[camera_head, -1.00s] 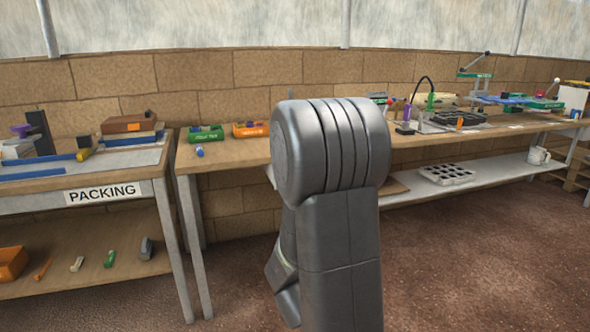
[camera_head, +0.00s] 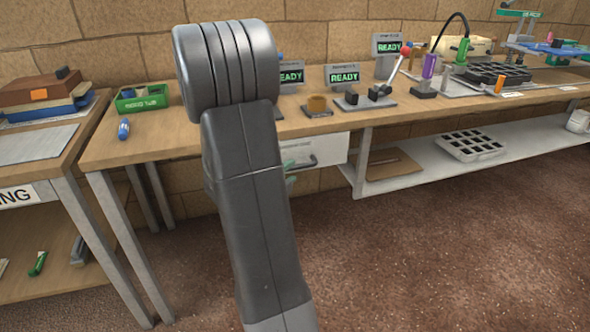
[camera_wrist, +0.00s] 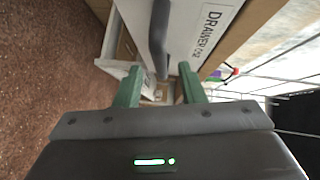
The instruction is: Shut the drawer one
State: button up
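A white drawer front (camera_head: 325,150) with a dark handle shows under the bench, partly hidden by my arm. In the wrist view, a white panel (camera_wrist: 190,25) bears a label starting "DRAWER"; the rest of the label is hard to read. Its dark grey handle (camera_wrist: 158,38) reaches toward the gap between my fingers. My gripper (camera_wrist: 160,84) has its two green fingers apart, with no object clearly held; contact with the handle is unclear. Another white-edged, open box-like part (camera_wrist: 122,72) lies at the left. I cannot tell how far the labelled drawer stands out.
The bench (camera_head: 160,145) carries a green bin (camera_head: 140,98), a blue roll-like item (camera_head: 123,129) and several "READY" displays (camera_head: 342,76). A lower shelf (camera_head: 410,182) holds a compartment tray (camera_head: 468,145). A packing table (camera_head: 45,175) stands at left. The floor at right is clear.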

aim_at(294, 169)
jog(key=shift+x, duration=2.1)
jog(key=shift+c, duration=0.3)
grip_shut()
